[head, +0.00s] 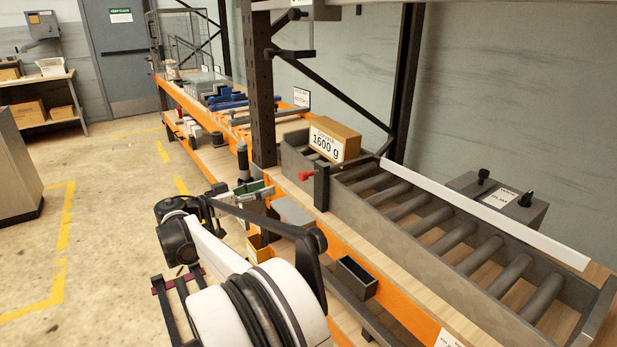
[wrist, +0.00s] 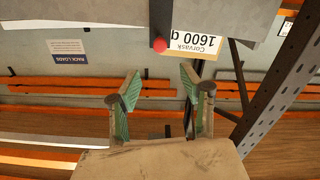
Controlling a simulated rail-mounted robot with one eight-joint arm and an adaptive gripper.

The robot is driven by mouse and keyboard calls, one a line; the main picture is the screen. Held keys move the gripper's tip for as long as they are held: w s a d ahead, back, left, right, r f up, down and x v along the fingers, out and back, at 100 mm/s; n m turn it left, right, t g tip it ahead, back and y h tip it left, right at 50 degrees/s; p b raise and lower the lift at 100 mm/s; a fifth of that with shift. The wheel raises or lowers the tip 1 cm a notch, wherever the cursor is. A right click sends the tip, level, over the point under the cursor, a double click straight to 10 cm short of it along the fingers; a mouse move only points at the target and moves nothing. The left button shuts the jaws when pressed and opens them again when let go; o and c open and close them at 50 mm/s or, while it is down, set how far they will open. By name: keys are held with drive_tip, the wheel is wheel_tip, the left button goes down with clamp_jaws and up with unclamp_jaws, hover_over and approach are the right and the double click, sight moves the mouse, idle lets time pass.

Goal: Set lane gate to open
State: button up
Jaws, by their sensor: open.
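The lane gate (head: 321,188) is a dark upright post at the near side of the roller lane, with a red knob (head: 305,176) sticking out to its left. In the wrist view the red knob (wrist: 159,45) shows as a round red end, centred ahead of the fingertips. My gripper (head: 258,190) is open, with green-padded fingers, to the left of the knob and apart from it. In the wrist view my gripper (wrist: 160,88) has nothing between its fingers. A cardboard box marked 1600 g (head: 335,141) sits on the lane behind the gate.
The roller lane (head: 435,220) runs to the lower right, with a white rail (head: 480,212) along its far side. A rack upright (head: 262,90) stands just behind my gripper. A grey control box (head: 497,203) stands beyond the lane. A small dark bin (head: 356,278) hangs below.

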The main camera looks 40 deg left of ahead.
sight(300, 177)
drive_tip(key=b+x, duration=0.1)
drive_tip(key=x, duration=1.2)
drive_tip(key=shift+w+b, duration=0.3)
drive_tip(key=shift+b, duration=0.1)
drive_tip(key=shift+c, duration=0.5)
clamp_jaws()
